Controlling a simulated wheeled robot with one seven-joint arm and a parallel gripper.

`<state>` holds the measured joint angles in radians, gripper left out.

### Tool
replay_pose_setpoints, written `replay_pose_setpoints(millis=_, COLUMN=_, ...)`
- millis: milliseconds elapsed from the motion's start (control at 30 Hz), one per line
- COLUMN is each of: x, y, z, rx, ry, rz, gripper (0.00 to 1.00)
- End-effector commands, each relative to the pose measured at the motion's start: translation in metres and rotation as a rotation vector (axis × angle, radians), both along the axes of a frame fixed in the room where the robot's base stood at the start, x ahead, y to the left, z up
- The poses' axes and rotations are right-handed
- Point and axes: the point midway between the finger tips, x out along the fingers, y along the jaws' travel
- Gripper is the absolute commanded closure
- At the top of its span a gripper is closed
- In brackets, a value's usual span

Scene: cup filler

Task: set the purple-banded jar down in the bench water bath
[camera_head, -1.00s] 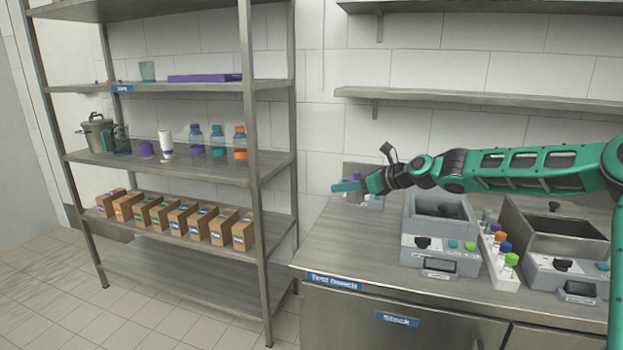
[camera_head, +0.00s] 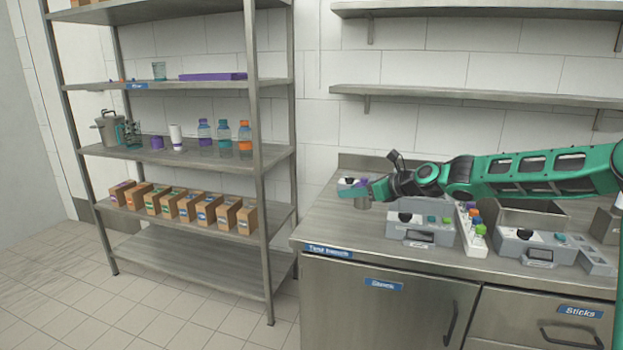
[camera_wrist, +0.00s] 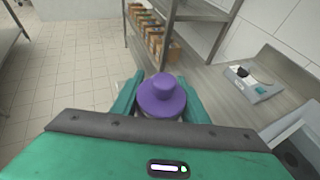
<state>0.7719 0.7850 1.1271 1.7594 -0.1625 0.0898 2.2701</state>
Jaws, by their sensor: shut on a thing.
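My gripper (camera_head: 364,190) is shut on the purple-banded jar (camera_head: 361,202) and holds it above the left part of the bench. In the wrist view the jar's purple top (camera_wrist: 162,94) sits upright between my two fingers (camera_wrist: 158,98); the lid hides most of the body. Two grey units with control panels stand on the bench: a left one (camera_head: 422,232) and a right one (camera_head: 540,252) with a steel basin (camera_head: 535,214). I cannot tell for certain which is the water bath. My arm hides the left unit's top.
A small grey device (camera_wrist: 252,88) stands near the back left of the bench. A white rack (camera_head: 470,238) of colour-capped bottles stands between the units. A steel shelf unit (camera_head: 205,150) with bottles and boxes is at left. The bench's front left (camera_head: 335,225) is clear.

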Motion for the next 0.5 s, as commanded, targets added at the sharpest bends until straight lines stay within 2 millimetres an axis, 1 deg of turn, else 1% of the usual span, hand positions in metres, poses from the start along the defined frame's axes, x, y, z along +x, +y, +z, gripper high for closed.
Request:
replay_pose_setpoints(millis=33, x=-0.007, y=0.003, z=-0.004, rx=-0.001, ry=-0.001, rz=-0.001, gripper=0.85)
replay_pose_setpoints(millis=67, x=-0.009, y=0.002, z=-0.007, rx=-0.003, ry=-0.003, rz=-0.01, gripper=0.85)
replay_pose_setpoints(millis=267, x=-0.029, y=-0.02, z=-0.03, rx=-0.007, ry=-0.007, rz=-0.078, gripper=0.85)
replay_pose_setpoints(millis=367, x=-0.043, y=-0.037, z=-0.044, rx=-0.008, ry=-0.007, rz=-0.126, gripper=0.85)
replay_pose_setpoints(millis=467, x=-0.063, y=-0.059, z=-0.062, rx=-0.008, ry=-0.006, rz=-0.19, gripper=0.85)
replay_pose_setpoints(millis=500, x=-0.073, y=-0.07, z=-0.069, rx=-0.009, ry=-0.005, rz=-0.22, gripper=0.85)
